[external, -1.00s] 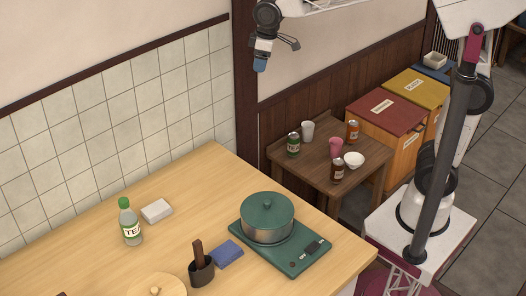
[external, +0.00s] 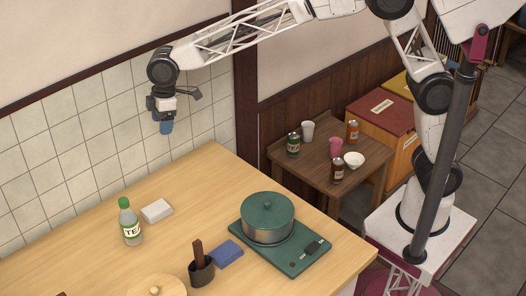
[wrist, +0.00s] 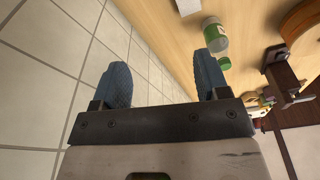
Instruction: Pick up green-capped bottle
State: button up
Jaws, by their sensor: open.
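The green-capped bottle (external: 131,224) stands upright on the wooden counter (external: 190,190), near the tiled wall. It has a clear body and a white label with dark letters. In the wrist view the bottle (wrist: 215,38) shows beyond the right finger, its green cap (wrist: 225,63) partly covered by that finger. My gripper (external: 166,126) hangs in the air above the back of the counter, up and to the right of the bottle in the external view. In the wrist view my gripper (wrist: 160,84) has its two blue fingers wide apart with nothing between them.
A white block (external: 156,211) lies close beside the bottle. A green pot (external: 267,220) on a green cooker (external: 296,256), a blue cloth-like item (external: 228,254), a dark cup (external: 202,272) and a round wooden board (external: 176,287) are nearby. The tiled wall (external: 60,150) borders the counter.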

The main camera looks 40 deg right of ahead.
aim_at(129, 198)
jog(key=s+a+f+n, duration=0.1)
jog(key=s+a+f, duration=0.1)
jog(key=a, duration=0.4)
jog(key=s+a+f+n, duration=0.1)
jog(key=s+a+f, duration=0.2)
jog(key=a, duration=0.4)
jog(key=s+a+f+n, duration=0.1)
jog(key=s+a+f, duration=0.1)
jog(key=a, duration=0.5)
jog(key=shift+s+f+g, duration=0.3)
jog(key=shift+f, duration=0.1)
jog(key=shift+a+f, duration=0.2)
jog(key=shift+f, duration=1)
jog(key=shift+a+f, duration=0.25)
jog(key=shift+f, duration=1.05)
jog(key=shift+a+f, duration=0.25)
jog(key=shift+f, duration=1)
jog(key=c, duration=1.2)
